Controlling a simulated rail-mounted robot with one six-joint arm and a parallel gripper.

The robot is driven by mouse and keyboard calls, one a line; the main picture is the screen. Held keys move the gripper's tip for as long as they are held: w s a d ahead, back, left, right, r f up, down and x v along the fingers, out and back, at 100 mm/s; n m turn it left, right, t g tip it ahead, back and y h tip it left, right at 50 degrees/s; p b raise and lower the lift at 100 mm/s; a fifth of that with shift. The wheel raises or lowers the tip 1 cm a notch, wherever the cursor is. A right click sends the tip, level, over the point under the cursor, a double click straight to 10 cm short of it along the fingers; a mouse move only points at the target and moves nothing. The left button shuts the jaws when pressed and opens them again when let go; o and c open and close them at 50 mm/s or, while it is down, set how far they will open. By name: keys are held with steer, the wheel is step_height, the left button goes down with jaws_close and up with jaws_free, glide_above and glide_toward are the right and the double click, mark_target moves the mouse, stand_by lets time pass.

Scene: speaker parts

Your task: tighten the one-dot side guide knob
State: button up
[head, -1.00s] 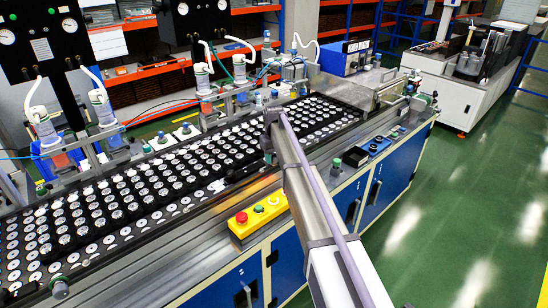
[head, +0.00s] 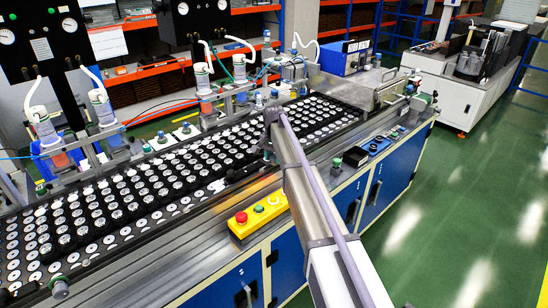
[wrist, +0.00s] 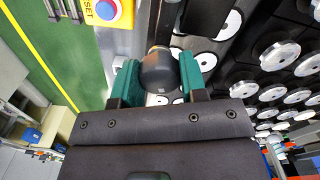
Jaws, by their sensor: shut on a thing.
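In the wrist view, a round dark grey knob (wrist: 159,70) sits between the teal fingers of my gripper (wrist: 158,82), with one finger on each side. The gripper is shut on it. A brownish collar shows at the knob's far end, by the metal rail. I cannot make out a dot marking on the knob. In the head view, the end of my arm reaches the front edge of the conveyor. The held knob is not clear there.
The conveyor carries rows of black speaker parts with silver discs (head: 120,205). A yellow box with a red button (head: 258,215) is on the front edge, and also shows in the wrist view (wrist: 108,12). Another knob (head: 60,287) stands at the lower left. Green floor lies open at right.

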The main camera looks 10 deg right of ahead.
mark_target(274, 155)
steer(key=shift+w+m, duration=0.1)
steer(key=shift+m, duration=1.8)
steer(key=o, duration=0.9)
steer(key=shift+r, duration=0.1)
step_height(274, 155, up, 11)
steer(key=p, duration=1)
steer(key=shift+p, duration=0.4)
